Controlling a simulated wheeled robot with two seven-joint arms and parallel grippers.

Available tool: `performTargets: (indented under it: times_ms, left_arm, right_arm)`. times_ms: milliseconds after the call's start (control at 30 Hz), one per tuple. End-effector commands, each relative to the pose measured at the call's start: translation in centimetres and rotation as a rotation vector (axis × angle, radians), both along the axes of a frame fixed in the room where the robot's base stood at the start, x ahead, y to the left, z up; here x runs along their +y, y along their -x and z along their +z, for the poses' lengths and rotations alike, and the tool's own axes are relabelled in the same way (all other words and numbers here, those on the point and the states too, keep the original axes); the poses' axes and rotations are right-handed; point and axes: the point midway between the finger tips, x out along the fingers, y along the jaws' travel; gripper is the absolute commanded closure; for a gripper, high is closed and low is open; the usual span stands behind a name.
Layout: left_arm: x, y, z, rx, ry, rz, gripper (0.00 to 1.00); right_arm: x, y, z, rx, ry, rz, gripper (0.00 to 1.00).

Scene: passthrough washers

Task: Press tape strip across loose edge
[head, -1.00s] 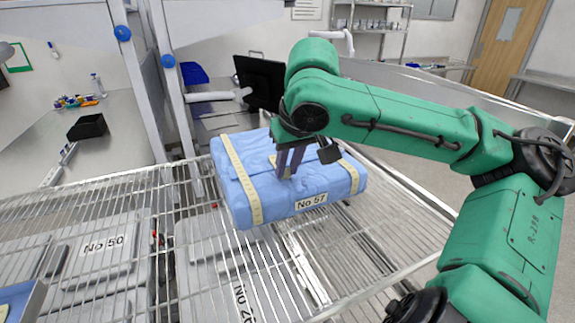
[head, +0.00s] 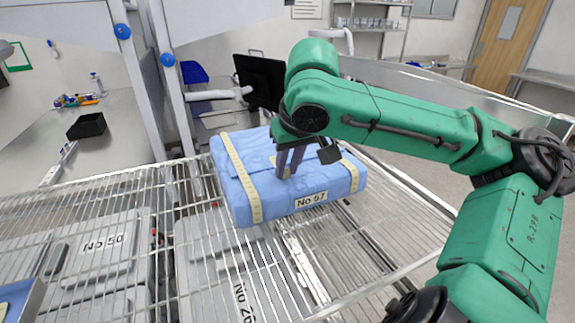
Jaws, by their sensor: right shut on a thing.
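A blue wrapped package (head: 275,202) labelled "No 57" lies on the wire rack in the middle of the head view. A cream tape strip (head: 240,176) runs over its left part and down the front. Another cream strip (head: 352,172) shows at its right end. My right gripper (head: 289,170) points down at the top of the package, its fingertips at the blue wrap. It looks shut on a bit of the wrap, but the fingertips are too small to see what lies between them. The arm covers part of the package's back. My left gripper is not in view.
The wire rack (head: 395,245) is bare to the right of the package. Grey cases labelled "No 50" (head: 100,250) and "No 26" (head: 215,285) lie below the wires. A dark monitor (head: 262,82) stands behind. A blue-edged tray (head: 18,302) shows at lower left.

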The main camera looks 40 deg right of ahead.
Motion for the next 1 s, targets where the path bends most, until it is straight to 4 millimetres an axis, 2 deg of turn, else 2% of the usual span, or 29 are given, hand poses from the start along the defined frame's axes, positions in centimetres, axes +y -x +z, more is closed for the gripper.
performTargets:
  times_ms: [300, 333, 400, 767, 867, 1000]
  left_arm:
    - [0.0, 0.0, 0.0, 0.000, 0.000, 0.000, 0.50]
    - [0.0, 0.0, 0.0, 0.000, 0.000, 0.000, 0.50]
    - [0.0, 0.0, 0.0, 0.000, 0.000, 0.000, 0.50]
    - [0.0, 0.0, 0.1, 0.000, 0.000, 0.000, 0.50]
    - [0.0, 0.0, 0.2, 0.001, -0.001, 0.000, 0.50]
    - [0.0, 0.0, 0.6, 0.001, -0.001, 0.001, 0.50]
  right_arm:
    - [0.0, 0.0, -0.1, 0.005, -0.001, 0.001, 1.00]
    - [0.0, 0.1, -0.1, 0.005, -0.001, 0.001, 0.66]
    - [0.0, 0.0, -0.1, 0.004, -0.001, 0.000, 0.42]
    - [0.0, 0.1, 0.4, 0.000, 0.001, -0.001, 0.42]
    - [0.2, 0.7, 1.9, -0.002, 0.002, -0.003, 0.42]
    - [0.7, 2.1, 5.5, -0.003, 0.004, -0.002, 0.42]
